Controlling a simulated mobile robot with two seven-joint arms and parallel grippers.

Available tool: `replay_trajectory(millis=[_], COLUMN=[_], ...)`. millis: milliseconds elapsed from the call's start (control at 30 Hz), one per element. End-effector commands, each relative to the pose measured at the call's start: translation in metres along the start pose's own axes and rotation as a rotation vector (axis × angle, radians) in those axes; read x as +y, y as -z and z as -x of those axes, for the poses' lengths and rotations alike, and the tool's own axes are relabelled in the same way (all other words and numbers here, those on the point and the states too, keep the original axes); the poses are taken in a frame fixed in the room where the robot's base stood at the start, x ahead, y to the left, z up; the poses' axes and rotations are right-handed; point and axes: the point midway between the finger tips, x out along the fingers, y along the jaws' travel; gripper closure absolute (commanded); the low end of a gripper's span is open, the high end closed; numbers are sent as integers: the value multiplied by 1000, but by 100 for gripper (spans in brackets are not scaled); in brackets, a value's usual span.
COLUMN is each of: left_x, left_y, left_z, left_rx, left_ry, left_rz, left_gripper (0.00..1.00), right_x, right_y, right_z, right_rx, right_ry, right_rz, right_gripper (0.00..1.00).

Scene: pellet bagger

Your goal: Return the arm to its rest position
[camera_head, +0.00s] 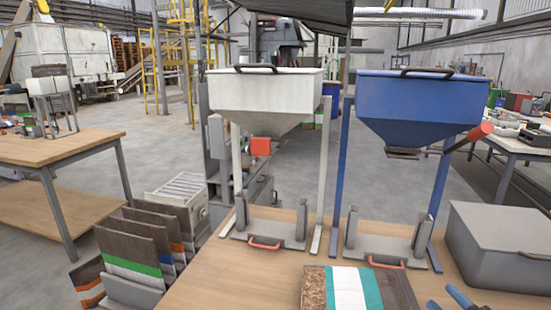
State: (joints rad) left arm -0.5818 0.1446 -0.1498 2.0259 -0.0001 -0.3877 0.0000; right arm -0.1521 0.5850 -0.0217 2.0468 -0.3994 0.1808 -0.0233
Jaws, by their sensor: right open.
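Only the blue-tipped fingers of my right gripper (447,299) show, at the bottom right edge of the head view. The fingers are apart and nothing is seen between them. They are over the front of the wooden bench (240,290), right of a bag (357,290) with brown, white and teal stripes and below a grey lidded box (505,245). The rest of the right arm is out of the picture. My left gripper is not in view.
A white hopper (265,95) and a blue hopper (420,105) stand on legs on the bench. Each has a grey bracket with a red handle below it. A red-ended lever (480,131) sticks out right of the blue hopper. Folded bags (130,255) stand in a rack at left.

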Motion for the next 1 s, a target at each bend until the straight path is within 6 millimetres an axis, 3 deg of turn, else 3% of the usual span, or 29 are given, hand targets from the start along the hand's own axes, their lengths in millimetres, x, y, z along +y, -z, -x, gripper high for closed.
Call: replay_trajectory(millis=[267,500,800,1000], left_x=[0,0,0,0], left_y=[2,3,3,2], left_z=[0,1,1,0], left_rx=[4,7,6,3], left_ry=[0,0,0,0], left_rz=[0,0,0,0], left_gripper=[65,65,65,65], right_x=[-39,-81,-133,-151], right_y=[-23,-26,4,28], right_z=[45,101,182,217], right_rx=[-441,-816,-1254,-1427], right_ry=[-3,55,205,293], right_rz=[-242,-450,-698,-792], right_gripper=[59,59,59,59])
